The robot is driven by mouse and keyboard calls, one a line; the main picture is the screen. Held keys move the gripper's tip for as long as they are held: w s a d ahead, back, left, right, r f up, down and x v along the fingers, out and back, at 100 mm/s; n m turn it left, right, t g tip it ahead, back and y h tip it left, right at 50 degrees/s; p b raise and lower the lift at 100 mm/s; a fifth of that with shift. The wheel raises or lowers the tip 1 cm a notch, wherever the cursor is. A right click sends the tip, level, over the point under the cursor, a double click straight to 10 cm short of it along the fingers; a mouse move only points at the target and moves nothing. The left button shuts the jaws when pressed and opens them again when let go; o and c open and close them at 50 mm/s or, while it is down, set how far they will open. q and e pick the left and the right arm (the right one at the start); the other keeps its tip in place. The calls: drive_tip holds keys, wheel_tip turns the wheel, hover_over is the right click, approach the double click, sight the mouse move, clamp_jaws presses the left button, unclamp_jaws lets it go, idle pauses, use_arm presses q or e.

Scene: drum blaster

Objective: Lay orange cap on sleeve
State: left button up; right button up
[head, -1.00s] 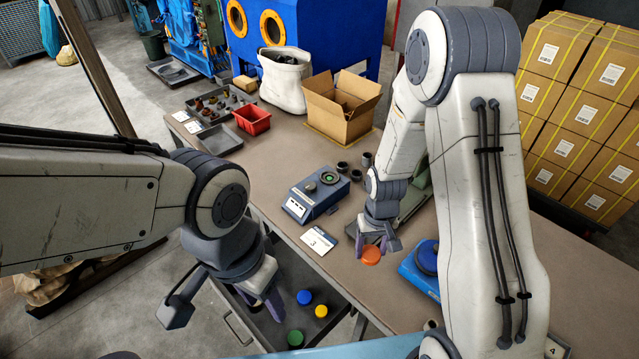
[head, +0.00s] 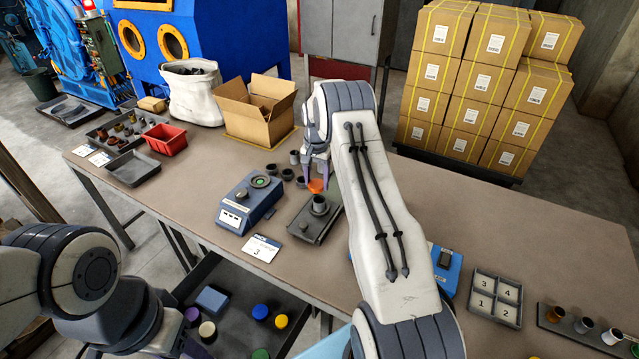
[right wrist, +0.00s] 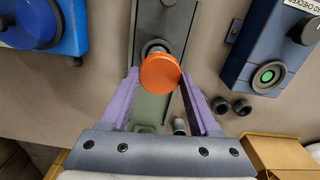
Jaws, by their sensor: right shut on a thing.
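The orange cap (head: 316,186) is held between the purple fingers of my right gripper (head: 315,180), which is shut on it. In the right wrist view the cap (right wrist: 160,74) shows face-on between the fingertips. A dark sleeve (head: 319,204) stands upright on a grey fixture plate (head: 305,223). The cap is just above the sleeve in the head view; whether they touch I cannot tell. In the right wrist view the cap hides most of the sleeve (right wrist: 155,47). My left gripper (head: 190,325) is at the lower left, partly cut off, its opening unclear.
A blue checker box (head: 248,203) stands left of the fixture, with several dark cups (head: 287,174) behind. A blue device (head: 446,268) and a numbered tray (head: 496,298) are on the right. A drawer below holds coloured caps (head: 260,312). The right rear tabletop is clear.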

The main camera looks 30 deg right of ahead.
sight(319, 192)
drive_tip(key=shift+w+d+f+m, duration=0.1)
drive_tip(key=shift+d+m, duration=0.1)
drive_tip(key=shift+d, duration=0.2)
drive_tip(key=shift+w+d+f+m, duration=0.1)
drive_tip(key=shift+d+m, duration=0.1)
drive_tip(key=shift+d, duration=0.2)
drive_tip(key=shift+f+b, duration=1.85)
drive_tip(key=shift+f, duration=0.7)
drive_tip(key=shift+a, duration=0.2)
drive_tip(key=shift+f, duration=0.4)
drive_tip(key=o, duration=1.4)
drive_tip(key=shift+r, duration=0.1)
